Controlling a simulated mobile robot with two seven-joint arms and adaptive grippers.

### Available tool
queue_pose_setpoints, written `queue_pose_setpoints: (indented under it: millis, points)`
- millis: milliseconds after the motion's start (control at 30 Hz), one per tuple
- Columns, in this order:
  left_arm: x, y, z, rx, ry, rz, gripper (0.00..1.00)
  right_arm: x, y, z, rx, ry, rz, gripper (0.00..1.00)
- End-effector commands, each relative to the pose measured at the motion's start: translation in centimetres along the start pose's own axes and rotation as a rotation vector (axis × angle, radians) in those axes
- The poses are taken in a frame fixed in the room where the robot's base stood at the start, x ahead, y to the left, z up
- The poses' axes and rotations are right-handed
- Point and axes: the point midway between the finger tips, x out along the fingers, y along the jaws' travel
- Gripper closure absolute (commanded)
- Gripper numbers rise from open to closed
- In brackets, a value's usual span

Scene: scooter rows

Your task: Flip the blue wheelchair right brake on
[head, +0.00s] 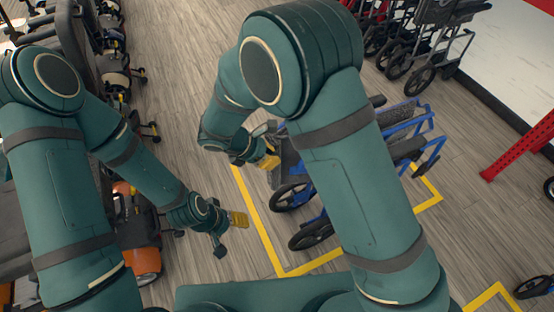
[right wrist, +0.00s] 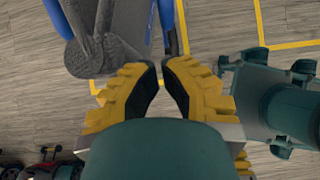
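The blue wheelchair (head: 427,155) stands inside a yellow floor outline, partly hidden behind my right arm. My right gripper (head: 271,158) is at its left side in the head view, close to a dark grey part of the chair. In the right wrist view my right gripper (right wrist: 161,66) has its yellow fingers a little apart, with nothing between them. A grey speckled part and a blue tube (right wrist: 183,25) of the wheelchair lie just beyond the fingertips. I cannot make out the right brake lever. My left gripper (head: 239,219) hangs over the floor; its finger gap is unclear.
Yellow floor tape (head: 262,232) outlines the wheelchair's bay. Dark wheelchairs (head: 420,45) stand at the top right, and a red beam (head: 517,150) is at the right. Scooters, one orange (head: 139,235), line the left. Bare floor lies between the scooters and the bay.

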Motion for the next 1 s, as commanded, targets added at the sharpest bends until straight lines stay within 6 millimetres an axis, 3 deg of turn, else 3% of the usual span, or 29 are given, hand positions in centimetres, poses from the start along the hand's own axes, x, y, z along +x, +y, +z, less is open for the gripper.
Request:
queue_pose_setpoints:
  millis: [100, 333, 1000]
  points:
    - [-0.7, 0.3, 0.1, 0.001, -0.003, 0.001, 0.34, -2.4, 0.1, 0.8, 0.001, 0.001, 0.003, 1.00]
    - [-1.1, 0.4, 0.1, 0.000, -0.006, 0.000, 0.34, -4.6, 0.0, 1.3, -0.001, 0.001, 0.002, 1.00]
    - [-1.1, 0.4, 0.1, 0.000, -0.006, 0.001, 0.34, -4.6, -0.1, 1.3, 0.003, 0.007, -0.004, 1.00]
